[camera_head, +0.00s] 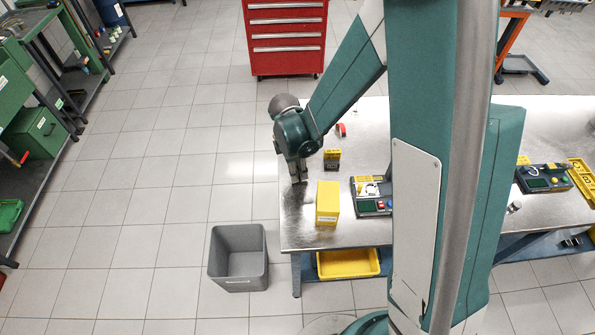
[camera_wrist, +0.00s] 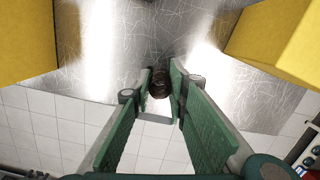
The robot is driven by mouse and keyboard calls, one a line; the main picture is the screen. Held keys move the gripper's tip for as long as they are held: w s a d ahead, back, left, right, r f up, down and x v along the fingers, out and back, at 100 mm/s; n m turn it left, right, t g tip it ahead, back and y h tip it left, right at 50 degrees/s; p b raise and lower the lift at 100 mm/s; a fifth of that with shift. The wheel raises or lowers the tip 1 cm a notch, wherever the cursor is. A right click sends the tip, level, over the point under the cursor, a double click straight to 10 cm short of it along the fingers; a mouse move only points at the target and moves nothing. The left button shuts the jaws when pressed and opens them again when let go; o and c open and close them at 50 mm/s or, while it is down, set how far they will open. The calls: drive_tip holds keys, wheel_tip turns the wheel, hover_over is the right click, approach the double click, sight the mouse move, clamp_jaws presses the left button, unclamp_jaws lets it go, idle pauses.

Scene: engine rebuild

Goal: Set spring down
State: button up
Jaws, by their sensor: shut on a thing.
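The spring (camera_wrist: 160,80) shows in the wrist view as a small dark, rounded piece between the fingertips. My gripper (camera_wrist: 161,93) is shut on it. In the head view my gripper (camera_head: 298,176) points down at the left end of the metal workbench (camera_head: 299,225), close to its left edge. The spring cannot be made out in the head view. The wrist view shows scratched bare metal (camera_wrist: 150,35) beyond the spring. I cannot tell whether the spring touches the bench top.
A yellow box (camera_head: 327,205) stands just right of my gripper, and a smaller yellow-and-dark box (camera_head: 332,159) stands behind it. Yellow blocks flank the wrist view at left (camera_wrist: 25,40) and right (camera_wrist: 280,40). A grey bin (camera_head: 238,277) stands on the floor left of the bench.

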drive_tip(key=shift+f, duration=0.15)
drive_tip(key=o, duration=0.8)
drive_tip(key=shift+o, duration=0.2)
drive_tip(key=shift+r, duration=0.25)
wheel_tip(320, 180, up, 12)
drive_tip(key=a, duration=0.1)
drive_tip(key=shift+s+a+f, duration=0.15)
drive_tip(key=shift+a, duration=0.05)
idle(0.4)
idle(0.5)
